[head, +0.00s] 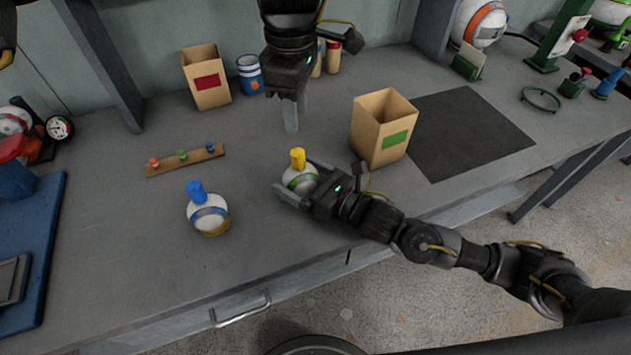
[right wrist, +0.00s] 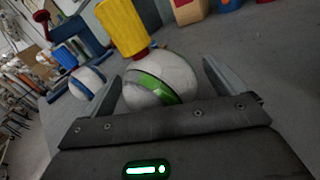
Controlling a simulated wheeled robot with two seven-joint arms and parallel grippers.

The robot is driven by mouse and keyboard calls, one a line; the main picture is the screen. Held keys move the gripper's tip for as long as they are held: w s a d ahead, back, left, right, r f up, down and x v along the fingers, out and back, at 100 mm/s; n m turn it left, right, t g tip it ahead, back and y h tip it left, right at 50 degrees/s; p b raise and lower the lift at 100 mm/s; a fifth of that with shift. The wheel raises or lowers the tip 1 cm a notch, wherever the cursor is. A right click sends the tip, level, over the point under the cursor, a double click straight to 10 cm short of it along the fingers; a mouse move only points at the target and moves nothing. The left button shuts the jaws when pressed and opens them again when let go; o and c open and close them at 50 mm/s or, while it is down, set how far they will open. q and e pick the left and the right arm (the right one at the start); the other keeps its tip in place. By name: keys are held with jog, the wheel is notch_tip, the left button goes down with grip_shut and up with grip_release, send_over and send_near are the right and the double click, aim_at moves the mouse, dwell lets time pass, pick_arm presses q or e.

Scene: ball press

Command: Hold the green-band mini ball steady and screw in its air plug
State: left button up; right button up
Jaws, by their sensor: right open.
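The green-band mini ball (head: 300,181) is white with a green stripe and sits on the table, a yellow cylindrical piece (head: 298,158) standing on its top. My right gripper (head: 294,180) is open with its fingers on either side of this ball. In the right wrist view the ball (right wrist: 160,85) lies between the two fingers, with visible room beside the right finger; the yellow piece (right wrist: 124,27) leans in the picture. My left gripper (head: 290,116) points down above the table behind the ball, and its finger gap does not show. I cannot tell how deep the yellow piece sits.
A blue-band ball (head: 208,215) with a blue top piece stands to the left. A wooden strip (head: 185,161) with small coloured pegs lies behind it. A green-label box (head: 383,128) stands close behind my right gripper; a red-label box (head: 206,78) is further back. A dark mat (head: 460,130) is clear.

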jog(key=shift+w+a, duration=0.2)
jog(key=shift+a, duration=0.05)
